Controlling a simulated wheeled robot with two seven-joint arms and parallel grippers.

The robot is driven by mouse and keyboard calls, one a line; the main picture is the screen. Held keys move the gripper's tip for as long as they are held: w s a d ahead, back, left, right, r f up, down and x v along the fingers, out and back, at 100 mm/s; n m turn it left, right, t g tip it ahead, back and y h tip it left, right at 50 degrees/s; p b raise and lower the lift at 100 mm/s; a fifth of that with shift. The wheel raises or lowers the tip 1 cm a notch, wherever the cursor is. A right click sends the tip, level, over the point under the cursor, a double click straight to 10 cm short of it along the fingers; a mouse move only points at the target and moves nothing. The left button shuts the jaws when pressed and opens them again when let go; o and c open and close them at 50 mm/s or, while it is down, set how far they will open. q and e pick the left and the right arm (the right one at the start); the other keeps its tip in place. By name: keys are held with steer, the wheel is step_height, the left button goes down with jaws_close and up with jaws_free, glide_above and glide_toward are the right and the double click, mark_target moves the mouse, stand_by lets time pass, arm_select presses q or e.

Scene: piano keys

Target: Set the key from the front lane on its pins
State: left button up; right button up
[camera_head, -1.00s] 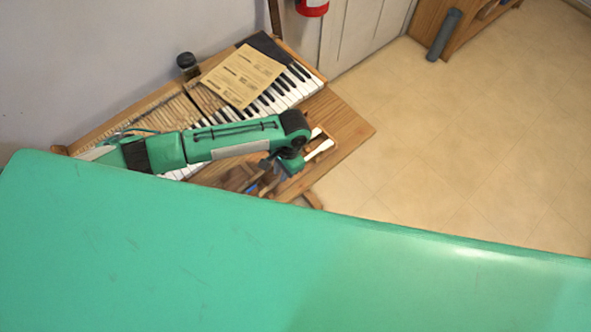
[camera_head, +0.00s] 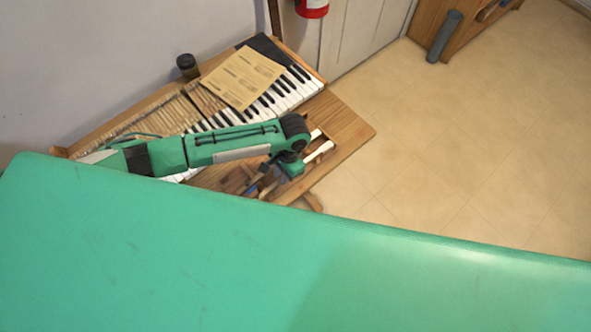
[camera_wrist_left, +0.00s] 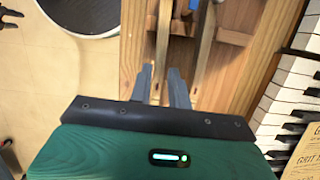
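Two loose keys lie side by side in lanes of a wooden tray beside the piano. The front-lane key (camera_wrist_left: 162,38) is a narrow wooden stick in the left wrist view; its white end (camera_head: 319,151) shows in the head view. The other key (camera_wrist_left: 206,45) lies nearer the piano. My left gripper (camera_wrist_left: 160,72) is open, its fingers either side of the front key's line; I cannot tell how far they reach down. In the head view, this gripper (camera_head: 258,187) is over the tray, partly hidden. My right gripper is not seen.
A paper sheet (camera_head: 242,77) lies across the keyboard (camera_head: 285,92). A dark cup (camera_head: 187,65) stands by the wall. My green arm covers part of the piano front. A round rimmed object (camera_wrist_left: 82,30) is beside the tray.

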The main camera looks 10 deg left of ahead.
arm_select(q)
steer(key=shift+f, duration=0.5)
jaws_close()
